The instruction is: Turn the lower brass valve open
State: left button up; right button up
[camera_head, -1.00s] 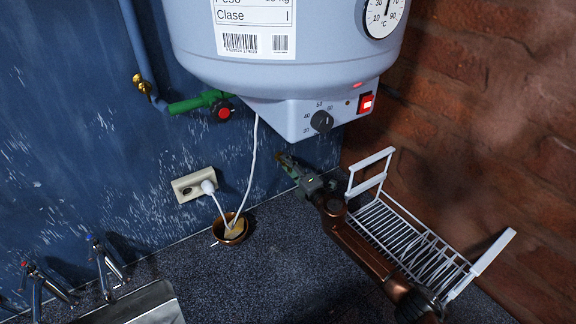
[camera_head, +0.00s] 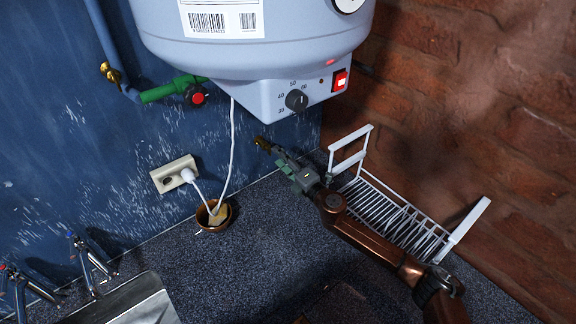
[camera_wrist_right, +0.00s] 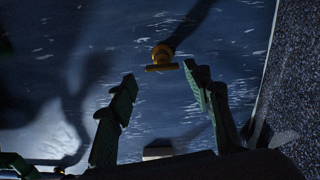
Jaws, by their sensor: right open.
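The lower brass valve (camera_head: 262,143) is a small brass fitting on the blue wall below the water heater, just beyond my right gripper's tips. In the right wrist view the valve (camera_wrist_right: 162,60) shows a round body with a short crossbar handle. My right gripper (camera_head: 277,155) is open and empty and points at the valve. In the right wrist view its two green fingers (camera_wrist_right: 160,77) are spread, with the valve ahead between and slightly beyond the tips, not touching them. My left gripper is not in view.
The grey water heater (camera_head: 255,60) hangs above the gripper. Another brass valve (camera_head: 110,72) and a red-knobbed valve (camera_head: 196,95) sit on pipes at left. A socket (camera_head: 173,174), a copper bowl (camera_head: 214,217) and a white rack (camera_head: 400,215) are nearby. The dark countertop's middle is clear.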

jog(key=shift+v, duration=2.25)
